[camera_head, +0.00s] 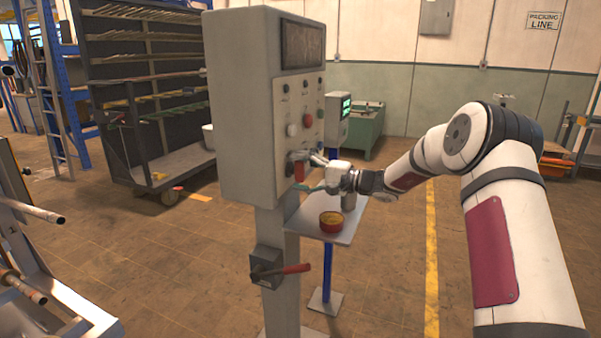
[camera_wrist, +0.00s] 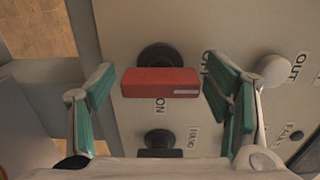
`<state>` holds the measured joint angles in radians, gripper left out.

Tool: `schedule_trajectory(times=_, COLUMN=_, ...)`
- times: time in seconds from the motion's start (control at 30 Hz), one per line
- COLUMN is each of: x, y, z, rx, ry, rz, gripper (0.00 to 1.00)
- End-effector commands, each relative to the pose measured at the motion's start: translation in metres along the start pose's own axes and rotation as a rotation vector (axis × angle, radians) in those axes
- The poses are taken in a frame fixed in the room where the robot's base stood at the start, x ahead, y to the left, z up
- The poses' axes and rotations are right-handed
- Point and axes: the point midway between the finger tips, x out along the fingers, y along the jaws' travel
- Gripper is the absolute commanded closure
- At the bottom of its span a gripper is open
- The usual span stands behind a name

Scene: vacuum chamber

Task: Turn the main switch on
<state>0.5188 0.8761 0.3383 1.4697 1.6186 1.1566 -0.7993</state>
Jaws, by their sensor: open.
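A red switch handle (camera_wrist: 160,82) on a round black base sits on the grey control panel, with an "ON" label beside it. In the wrist view it lies crosswise between the two fingers of my gripper (camera_wrist: 160,98). The green finger pads stand apart on either side, with a gap to each end of the handle. In the head view the red handle (camera_head: 299,171) is low on the cabinet front (camera_head: 243,110), and my gripper (camera_head: 317,168) reaches it from the right, partly covering that area.
A box with a red lever (camera_head: 290,269) is on the post below the cabinet. A small shelf (camera_head: 345,232) under my gripper bears a red-and-yellow round container (camera_head: 331,222). Other knobs, including a dark one (camera_wrist: 160,139), are close by on the panel.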

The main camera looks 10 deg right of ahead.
Motion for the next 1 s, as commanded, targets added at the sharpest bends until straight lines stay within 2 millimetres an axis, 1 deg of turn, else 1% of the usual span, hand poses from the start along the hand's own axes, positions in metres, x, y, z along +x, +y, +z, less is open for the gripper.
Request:
schedule_trajectory(times=0.17, x=0.0000, y=-0.0001, z=-0.0001, rx=0.000, ry=0.000, rz=0.000, gripper=0.28)
schedule_trajectory(times=0.2, x=0.0000, y=-0.0001, z=-0.0001, rx=0.000, ry=0.000, rz=0.000, gripper=0.31)
schedule_trajectory(times=0.37, x=-0.0002, y=-0.0002, z=-0.0001, rx=0.000, ry=0.000, rz=0.000, gripper=0.67)
schedule_trajectory(times=0.4, x=-0.0002, y=-0.0001, z=-0.0001, rx=0.000, ry=0.000, rz=0.000, gripper=0.76)
schedule_trajectory(times=0.77, x=-0.0003, y=0.0002, z=-0.0001, rx=0.032, ry=0.000, rz=0.000, gripper=0.77)
schedule_trajectory(times=1.0, x=-0.0009, y=0.0004, z=-0.0003, rx=0.161, ry=0.000, rz=0.000, gripper=0.77)
